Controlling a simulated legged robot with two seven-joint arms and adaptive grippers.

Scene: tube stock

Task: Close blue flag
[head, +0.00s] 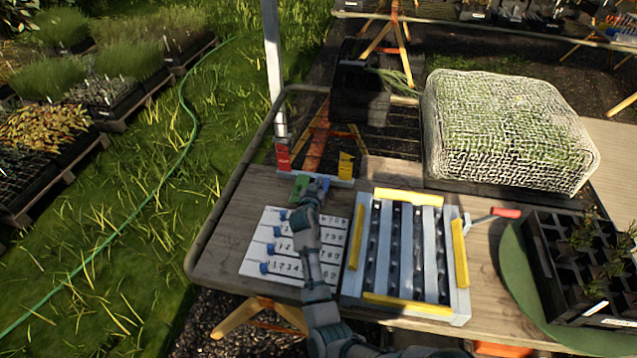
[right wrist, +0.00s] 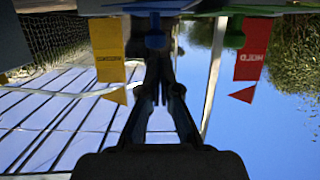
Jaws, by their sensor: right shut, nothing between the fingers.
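A flag stand (head: 322,181) lies along the back of the wooden table. The red flag (head: 283,157) and the yellow flag (head: 345,164) stand upright on it. Between them, a green part (head: 300,186) lies low, and blue shows beside it (head: 325,183), partly hidden by my right gripper (head: 314,189). In the right wrist view, which looks upside down, the shut, empty fingers (right wrist: 160,84) are in front of a blue knob (right wrist: 155,38); whether they touch it is unclear. The red flag (right wrist: 252,55), yellow flag (right wrist: 110,55) and green knob (right wrist: 235,32) are to the sides. My left gripper is not in view.
A white numbered board (head: 256,248) with blue sliders lies under my right arm. A grey rack with yellow bars (head: 408,197) stands to its right. A netted plant block (head: 510,130) and a black tray (head: 560,265) stand further right.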

